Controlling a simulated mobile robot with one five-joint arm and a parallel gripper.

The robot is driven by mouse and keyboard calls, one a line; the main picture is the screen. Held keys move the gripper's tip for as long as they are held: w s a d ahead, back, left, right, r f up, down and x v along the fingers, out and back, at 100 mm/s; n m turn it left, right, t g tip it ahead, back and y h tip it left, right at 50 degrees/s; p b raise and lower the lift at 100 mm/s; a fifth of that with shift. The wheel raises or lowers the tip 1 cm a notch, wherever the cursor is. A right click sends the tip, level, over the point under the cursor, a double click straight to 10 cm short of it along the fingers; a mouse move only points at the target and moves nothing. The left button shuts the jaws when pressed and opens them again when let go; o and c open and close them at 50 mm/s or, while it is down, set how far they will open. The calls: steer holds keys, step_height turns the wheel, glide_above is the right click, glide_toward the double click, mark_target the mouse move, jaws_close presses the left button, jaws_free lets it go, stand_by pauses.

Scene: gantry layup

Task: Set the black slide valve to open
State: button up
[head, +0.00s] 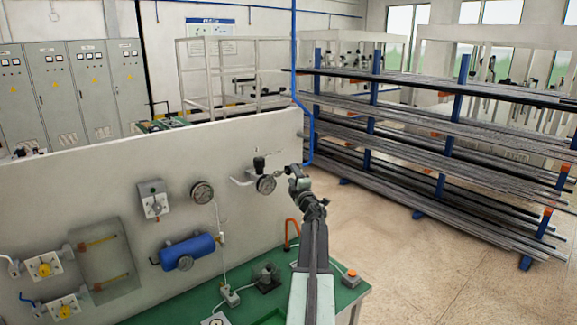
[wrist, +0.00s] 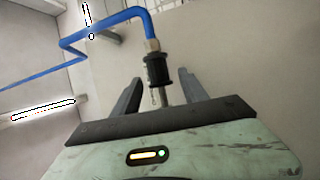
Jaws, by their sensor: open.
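The black slide valve (wrist: 156,69) shows in the wrist view as a ribbed black sleeve. It sits below a brass fitting at the end of a blue hose, with a metal stem under it. My gripper (wrist: 160,78) is open, with one dark finger on each side of the valve and stem. Gaps show on both sides, and I cannot tell the depth between fingers and valve. In the head view my gripper (head: 294,172) is by the right end of the panel, at the lower end of the blue hose (head: 309,140); the valve is not clearly visible there.
The pale panel (head: 110,185) carries a gauge (head: 266,185) just left of my gripper, another gauge (head: 202,192) and a blue cylinder (head: 188,250). A green bench (head: 335,297) lies below. A rack of metal bars (head: 430,140) stands right; the floor before it is clear.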

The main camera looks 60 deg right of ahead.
steer(key=p+x, duration=0.1)
steer(key=x, duration=0.6)
steer(key=shift+d, duration=0.5)
steer(key=shift+s+a+r, duration=0.1)
steer(key=shift+r, duration=0.05)
jaws_close()
stand_by(0.7)
